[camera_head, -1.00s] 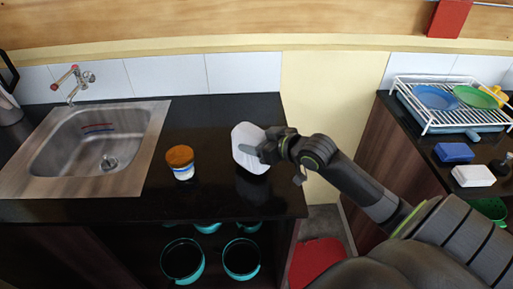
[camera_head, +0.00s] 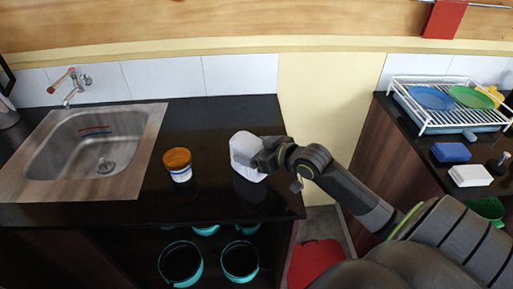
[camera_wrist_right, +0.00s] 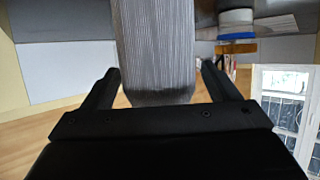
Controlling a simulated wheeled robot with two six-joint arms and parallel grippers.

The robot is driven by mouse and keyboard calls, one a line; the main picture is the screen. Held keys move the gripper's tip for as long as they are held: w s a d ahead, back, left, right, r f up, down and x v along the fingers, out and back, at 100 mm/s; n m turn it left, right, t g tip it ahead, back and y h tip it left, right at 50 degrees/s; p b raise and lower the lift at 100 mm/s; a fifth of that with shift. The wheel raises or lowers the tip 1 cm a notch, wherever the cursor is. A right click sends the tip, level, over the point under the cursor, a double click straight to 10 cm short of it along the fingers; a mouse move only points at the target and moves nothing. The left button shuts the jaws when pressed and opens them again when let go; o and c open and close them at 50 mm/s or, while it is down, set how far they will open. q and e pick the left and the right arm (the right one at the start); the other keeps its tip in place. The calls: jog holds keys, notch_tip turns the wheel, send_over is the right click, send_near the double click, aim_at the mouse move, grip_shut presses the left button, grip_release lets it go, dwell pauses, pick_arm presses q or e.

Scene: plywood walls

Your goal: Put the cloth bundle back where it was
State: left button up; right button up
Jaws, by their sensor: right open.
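The cloth bundle (camera_head: 244,152) is a pale, rounded block that appears to stand upright on the black counter (camera_head: 215,120), near its right end. In the right wrist view the bundle (camera_wrist_right: 155,50) is grey and finely striped. My right gripper (camera_head: 262,160) is open at the bundle's right side. In the wrist view its two fingers (camera_wrist_right: 160,85) lie on either side of the bundle, with a gap at each side. The bundle's right part is hidden behind the gripper in the head view. My left gripper is not in view.
A jar with an orange-brown lid (camera_head: 178,164) stands left of the bundle. A sink (camera_head: 85,150) is further left. Teal buckets (camera_head: 181,264) sit under the counter. Across a gap, another counter holds a dish rack (camera_head: 450,118), a blue block (camera_head: 451,152) and a white block (camera_head: 470,175).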

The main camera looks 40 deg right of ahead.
jog(key=shift+r, duration=0.2)
jog(key=shift+s+d, duration=0.1)
jog(key=shift+s, duration=0.25)
jog(key=p+v, duration=0.3)
jog(key=v, duration=0.8)
jog(key=shift+r, duration=0.15)
jog(key=shift+s, duration=0.1)
